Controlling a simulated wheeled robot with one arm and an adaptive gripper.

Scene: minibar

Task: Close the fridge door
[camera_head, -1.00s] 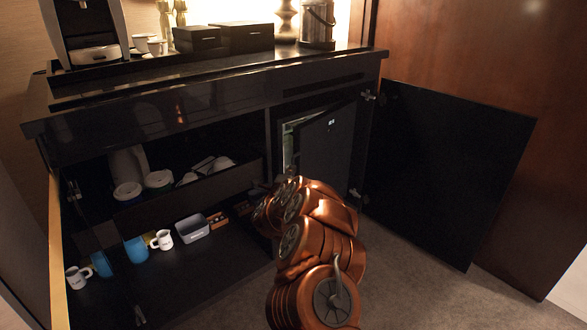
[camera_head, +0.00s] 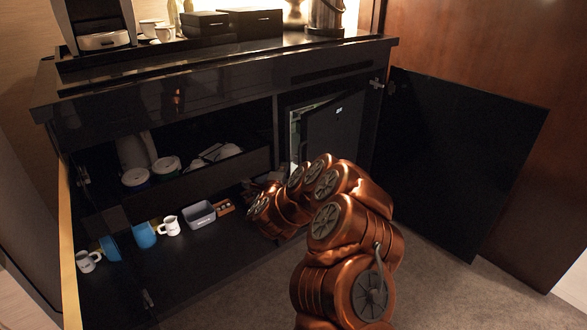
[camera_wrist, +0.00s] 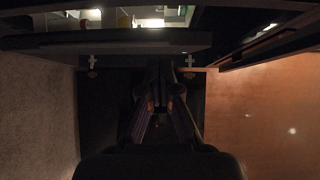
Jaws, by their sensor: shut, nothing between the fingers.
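The fridge door (camera_head: 336,132) is a dark panel in the right bay of the black cabinet in the head view. It stands ajar, with a narrow gap at its left edge showing the pale, lit fridge interior (camera_head: 295,130). The interior also shows at the top of the wrist view (camera_wrist: 150,16), with small items inside. My gripper (camera_wrist: 162,72) is shut and empty in the wrist view, its dark fingers pointing toward the cabinet front. In the head view my copper arm largely hides it, low and in front of the fridge. Contact with the door cannot be made out.
A larger black cabinet door (camera_head: 460,160) stands wide open at the right. The open left bay holds a drawer (camera_head: 205,183) and, below it, blue cups (camera_head: 144,235), white mugs and a grey box (camera_head: 200,214). Carpet (camera_head: 430,300) is clear in front.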

